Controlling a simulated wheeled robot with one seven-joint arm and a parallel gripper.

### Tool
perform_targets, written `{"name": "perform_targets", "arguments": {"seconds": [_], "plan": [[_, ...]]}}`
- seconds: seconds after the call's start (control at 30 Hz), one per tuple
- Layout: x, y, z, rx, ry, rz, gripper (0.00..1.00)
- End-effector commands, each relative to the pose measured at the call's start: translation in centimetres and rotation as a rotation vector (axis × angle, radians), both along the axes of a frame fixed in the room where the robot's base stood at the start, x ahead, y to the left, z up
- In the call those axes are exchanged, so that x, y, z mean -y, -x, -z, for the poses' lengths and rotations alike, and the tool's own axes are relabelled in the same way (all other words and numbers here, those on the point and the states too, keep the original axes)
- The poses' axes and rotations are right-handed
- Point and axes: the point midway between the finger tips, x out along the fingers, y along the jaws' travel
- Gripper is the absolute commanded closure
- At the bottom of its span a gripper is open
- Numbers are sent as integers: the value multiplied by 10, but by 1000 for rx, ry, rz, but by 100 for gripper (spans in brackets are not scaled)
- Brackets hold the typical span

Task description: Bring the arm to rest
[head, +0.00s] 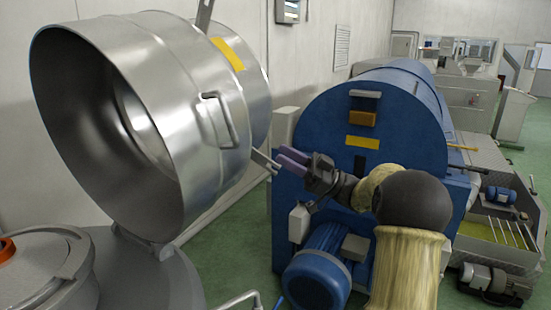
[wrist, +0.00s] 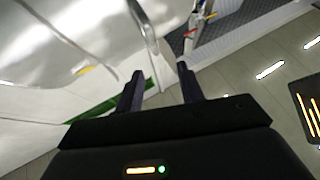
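My arm reaches from the lower right of the head view toward the middle, with its tan and dark links in front of the blue machine. My gripper (head: 281,157) points left there, its purple fingers near the right side of the big steel drum. In the wrist view my gripper (wrist: 160,80) has its two dark fingers apart with nothing between them, so it is open and empty. Whether the fingertips touch the drum's bracket cannot be told from the head view.
The open steel drum (head: 190,85) with a side handle (head: 220,117) fills the left. The blue cylindrical machine (head: 375,120) with a blue motor (head: 317,280) stands behind my arm. Green floor (head: 235,260) shows between them. A tank with yellowish liquid (head: 492,232) is at right.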

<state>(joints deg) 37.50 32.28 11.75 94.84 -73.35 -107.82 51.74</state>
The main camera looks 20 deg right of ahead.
Motion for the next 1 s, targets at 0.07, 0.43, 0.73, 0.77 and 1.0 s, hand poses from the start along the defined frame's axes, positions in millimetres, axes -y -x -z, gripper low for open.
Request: {"name": "perform_targets", "arguments": {"seconds": [0.07, 0.43, 0.73, 0.77, 1.0], "plan": [[2, 1, 1, 0, 0, 0, 62], [1, 0, 0, 0, 0, 0, 62], [-18, -28, 10, -60, 16, 179, 62], [-22, -34, 12, -77, 22, 220, 62], [-37, -72, 56, -272, 107, 573, 62]]}}
